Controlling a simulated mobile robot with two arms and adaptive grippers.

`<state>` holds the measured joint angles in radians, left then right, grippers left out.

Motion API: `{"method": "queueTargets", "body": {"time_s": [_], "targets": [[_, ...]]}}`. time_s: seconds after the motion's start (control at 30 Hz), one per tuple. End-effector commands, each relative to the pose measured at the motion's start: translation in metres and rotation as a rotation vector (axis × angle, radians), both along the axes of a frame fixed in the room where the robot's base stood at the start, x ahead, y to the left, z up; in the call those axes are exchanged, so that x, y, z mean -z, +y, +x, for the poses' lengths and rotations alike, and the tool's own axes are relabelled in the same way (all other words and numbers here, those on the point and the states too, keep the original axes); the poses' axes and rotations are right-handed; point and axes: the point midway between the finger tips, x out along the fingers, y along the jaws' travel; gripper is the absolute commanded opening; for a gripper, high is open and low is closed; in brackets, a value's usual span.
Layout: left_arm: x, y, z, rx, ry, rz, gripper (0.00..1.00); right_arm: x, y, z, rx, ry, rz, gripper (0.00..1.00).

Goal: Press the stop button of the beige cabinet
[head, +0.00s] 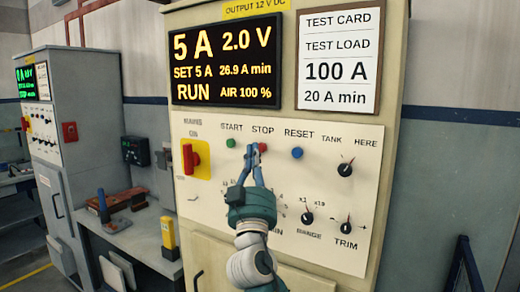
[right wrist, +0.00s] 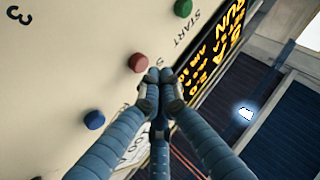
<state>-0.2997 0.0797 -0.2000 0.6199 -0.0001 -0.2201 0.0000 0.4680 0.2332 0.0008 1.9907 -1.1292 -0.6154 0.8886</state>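The beige cabinet (head: 395,90) fills the middle of the head view. Its red stop button (head: 263,147) sits under the label STOP, between the green start button (head: 231,143) and the blue reset button (head: 297,152). My right gripper (head: 253,151) points at the panel with its tips just left of the stop button, partly overlapping it. In the right wrist view the fingertips (right wrist: 155,76) are together and empty, beside the red stop button (right wrist: 138,63). I cannot tell whether they touch the panel. The display (head: 222,58) reads RUN, 5 A, 2.0 V. My left gripper is out of view.
A red mains switch (head: 190,159) on a yellow plate is left of the buttons. Black knobs (head: 345,169) are to the right and below. A grey bench (head: 145,240) with tools and a second grey cabinet (head: 75,120) stand at the left.

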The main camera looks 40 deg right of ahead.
Motion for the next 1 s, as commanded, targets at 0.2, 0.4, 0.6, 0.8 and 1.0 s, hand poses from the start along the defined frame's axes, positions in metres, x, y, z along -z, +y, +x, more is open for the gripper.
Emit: {"method": "queueTargets", "body": {"time_s": [0.2,0.4,0.6,0.8,1.0], "targets": [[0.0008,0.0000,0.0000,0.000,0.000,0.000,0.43,0.0004,-0.0006,0.0002,0.000,0.000,0.000,0.00],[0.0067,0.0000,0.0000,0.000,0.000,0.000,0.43,0.0013,-0.0065,0.0024,0.001,0.000,0.000,0.00],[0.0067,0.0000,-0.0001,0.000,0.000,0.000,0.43,-0.0002,-0.0079,0.0032,-0.001,0.000,0.001,0.00],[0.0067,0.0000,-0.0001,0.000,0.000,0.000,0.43,-0.0003,-0.0080,0.0032,0.000,0.000,0.000,0.00],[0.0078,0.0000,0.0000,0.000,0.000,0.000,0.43,-0.0001,-0.0094,0.0038,0.000,0.000,0.000,0.00]]}}
